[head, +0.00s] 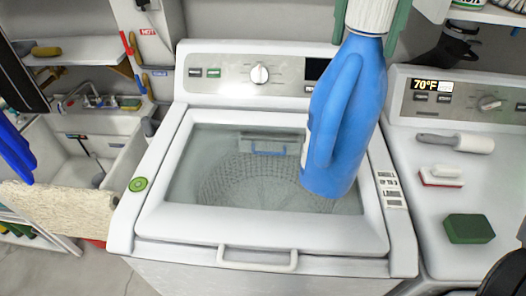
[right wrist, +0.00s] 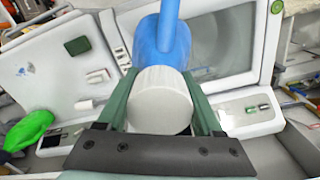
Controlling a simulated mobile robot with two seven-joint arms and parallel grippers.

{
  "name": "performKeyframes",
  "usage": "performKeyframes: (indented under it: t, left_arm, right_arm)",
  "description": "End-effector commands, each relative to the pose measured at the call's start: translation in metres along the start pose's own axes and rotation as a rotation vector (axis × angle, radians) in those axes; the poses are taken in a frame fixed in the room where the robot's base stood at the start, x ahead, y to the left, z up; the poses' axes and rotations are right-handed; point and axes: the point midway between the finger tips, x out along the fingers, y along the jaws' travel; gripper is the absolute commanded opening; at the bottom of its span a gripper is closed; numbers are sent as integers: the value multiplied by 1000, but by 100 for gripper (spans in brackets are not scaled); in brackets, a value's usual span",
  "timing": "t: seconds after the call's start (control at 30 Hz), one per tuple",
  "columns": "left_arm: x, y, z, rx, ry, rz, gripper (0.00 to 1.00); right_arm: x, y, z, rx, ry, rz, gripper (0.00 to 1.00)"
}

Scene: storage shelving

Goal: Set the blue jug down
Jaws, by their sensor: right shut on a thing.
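The blue jug (head: 345,115) has a handle on its side and a white ribbed cap. It hangs upright, slightly tilted, above the right part of the washing machine's glass lid (head: 270,185) in the head view. My right gripper (head: 372,20) has green fingers on both sides of the white cap and is shut on it. In the right wrist view the gripper (right wrist: 162,105) holds the cap, and the jug (right wrist: 160,40) extends beyond it. The gap between jug and lid is hard to judge. My left gripper is not in view.
The machine to the right has a brush (head: 455,142), a red-and-white brush (head: 441,176) and a green sponge (head: 469,228) on top. A sink (head: 85,145) is at the left. The washer's control panel (head: 250,73) stands behind the lid.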

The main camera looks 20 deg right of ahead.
Motion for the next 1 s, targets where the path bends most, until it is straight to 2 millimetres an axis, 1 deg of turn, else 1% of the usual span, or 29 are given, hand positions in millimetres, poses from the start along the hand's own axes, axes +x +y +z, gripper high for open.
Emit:
performKeyframes:
  t: [0.03,0.23,0.37,0.57,0.8,1.0]
  left_arm:
    - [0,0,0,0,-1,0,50]
    - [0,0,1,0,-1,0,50]
    - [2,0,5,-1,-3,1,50]
    - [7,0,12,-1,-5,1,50]
    - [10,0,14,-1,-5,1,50]
    - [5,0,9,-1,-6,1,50]
  right_arm:
    - [-3,0,0,-1,2,-7,0]
    - [-2,-1,0,-1,2,-7,0]
    - [4,-11,-6,0,0,-6,0]
    - [21,-40,-26,1,-2,-5,0]
    - [40,-78,-51,0,-2,-5,0]
    - [67,-97,-65,0,1,-6,0]
